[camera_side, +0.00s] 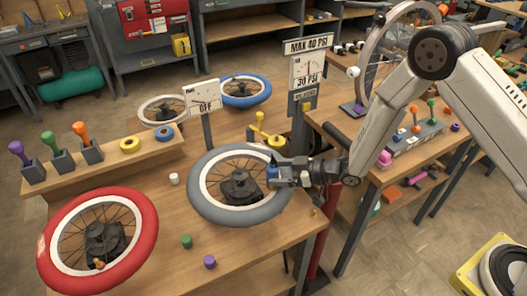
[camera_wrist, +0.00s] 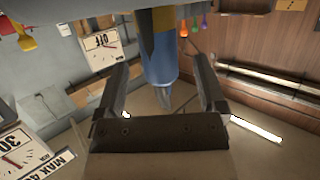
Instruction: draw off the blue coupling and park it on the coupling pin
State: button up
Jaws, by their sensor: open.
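The blue coupling (camera_wrist: 160,62) hangs between the jaws in the wrist view, with a grey tip at its lower end and a dark and yellow part above it. In the side view it shows as a small blue patch (camera_side: 272,174) at the right edge of the grey-tyred wheel (camera_side: 212,207). My gripper (camera_side: 281,176) is at that edge; in the wrist view my gripper (camera_wrist: 163,78) is open, one finger on each side of the coupling, with gaps visible. I cannot tell surely which part is the coupling pin; a small brass-coloured peg (camera_side: 315,212) stands near the bench's right edge.
A red-tyred wheel (camera_side: 60,272) lies at the front left. Gauge signs reading OFF (camera_side: 202,95) and 30 PSI (camera_side: 309,72) stand behind the grey wheel. Small green (camera_side: 187,242) and purple (camera_side: 210,262) caps sit in front. A yellow valve handle (camera_side: 268,135) stands close behind my gripper.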

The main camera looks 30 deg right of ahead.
jog(key=shift+x, duration=2.1)
